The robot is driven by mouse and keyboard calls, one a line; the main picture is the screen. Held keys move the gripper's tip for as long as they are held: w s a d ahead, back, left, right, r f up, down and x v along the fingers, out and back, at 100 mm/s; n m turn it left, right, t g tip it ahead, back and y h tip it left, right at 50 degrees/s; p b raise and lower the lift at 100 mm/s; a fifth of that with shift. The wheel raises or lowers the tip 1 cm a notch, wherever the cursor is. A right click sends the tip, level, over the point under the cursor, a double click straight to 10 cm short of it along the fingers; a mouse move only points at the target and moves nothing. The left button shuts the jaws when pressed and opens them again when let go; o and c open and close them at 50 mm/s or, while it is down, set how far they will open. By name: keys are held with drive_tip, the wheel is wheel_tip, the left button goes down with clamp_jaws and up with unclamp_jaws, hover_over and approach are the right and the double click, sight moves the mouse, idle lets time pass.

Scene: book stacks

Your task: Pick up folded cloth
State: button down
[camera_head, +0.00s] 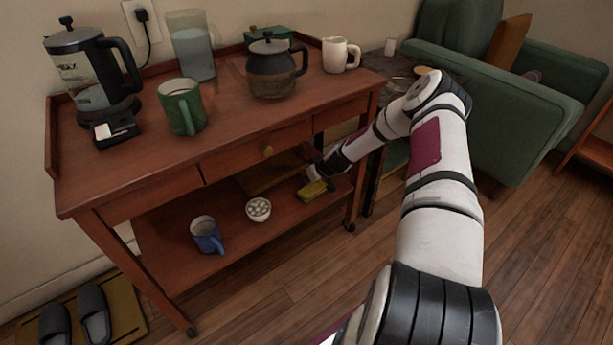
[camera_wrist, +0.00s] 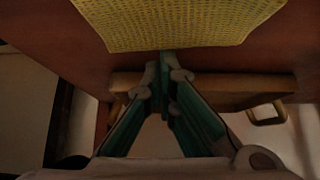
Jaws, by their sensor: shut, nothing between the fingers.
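The folded cloth is the yellow, textured piece (camera_head: 314,190) on the right part of the cart's lower shelf. In the wrist view the cloth (camera_wrist: 175,22) fills the top middle, with its near edge just beyond my fingertips. My gripper (camera_wrist: 166,66) is shut and empty, its two green fingers meeting at the tips close to that edge. I cannot tell whether the tips touch the cloth. In the head view my arm reaches in from the right to the lower shelf, and the gripper's fingers are hard to make out beside the cloth.
The cart's top (camera_head: 229,151) overhangs the shelf. A white bowl (camera_head: 258,209) and blue mug (camera_head: 207,235) stand left of the cloth. A green mug (camera_head: 182,107), coffee maker (camera_head: 92,75), pitcher (camera_head: 192,45) and dark pot (camera_head: 272,70) stand on top. A green armchair (camera_head: 500,110) is at right.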

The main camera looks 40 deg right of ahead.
sight(316, 186)
drive_tip(key=shift+s+d, duration=0.1)
drive_tip(key=shift+s, duration=2.85)
